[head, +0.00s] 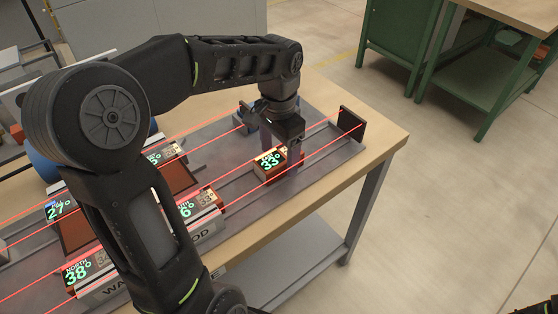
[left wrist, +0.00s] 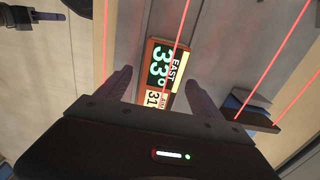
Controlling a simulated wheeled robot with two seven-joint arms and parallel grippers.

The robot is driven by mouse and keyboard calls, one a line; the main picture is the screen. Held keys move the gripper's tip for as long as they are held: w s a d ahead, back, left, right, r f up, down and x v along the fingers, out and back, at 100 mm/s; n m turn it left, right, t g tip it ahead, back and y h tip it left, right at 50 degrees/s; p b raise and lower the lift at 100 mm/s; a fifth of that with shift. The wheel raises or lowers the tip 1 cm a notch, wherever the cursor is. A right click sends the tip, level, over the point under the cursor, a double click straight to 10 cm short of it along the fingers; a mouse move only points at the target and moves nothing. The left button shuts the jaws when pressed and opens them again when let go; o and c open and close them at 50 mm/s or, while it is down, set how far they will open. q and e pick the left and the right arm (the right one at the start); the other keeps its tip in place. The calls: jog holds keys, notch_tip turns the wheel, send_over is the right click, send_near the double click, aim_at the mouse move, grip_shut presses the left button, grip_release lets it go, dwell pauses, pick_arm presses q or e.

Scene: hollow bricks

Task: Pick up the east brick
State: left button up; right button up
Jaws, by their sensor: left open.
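The east brick (head: 270,162) is an orange-brown block with a screen reading 33°. It lies near the right end of the grey rail plate. In the left wrist view the east brick (left wrist: 162,72) shows the label EAST and a small panel reading 31. My left gripper (head: 283,158) points down at the brick, and its fingers hide part of it. In the left wrist view my left gripper (left wrist: 158,85) is open, with one finger on each side of the brick's near end and gaps showing.
Other labelled bricks read 27° (head: 58,209) and 38° (head: 78,274) at the left. Red lines run along the rails. A dark upright end plate (head: 351,123) stands at the right. My left arm hides the middle of the table. A green bench (head: 470,85) stands beyond open floor.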

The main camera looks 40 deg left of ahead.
pick_arm(q)
jog(key=shift+f, duration=0.7)
jog(key=shift+c, duration=0.2)
grip_shut()
dwell(0.5)
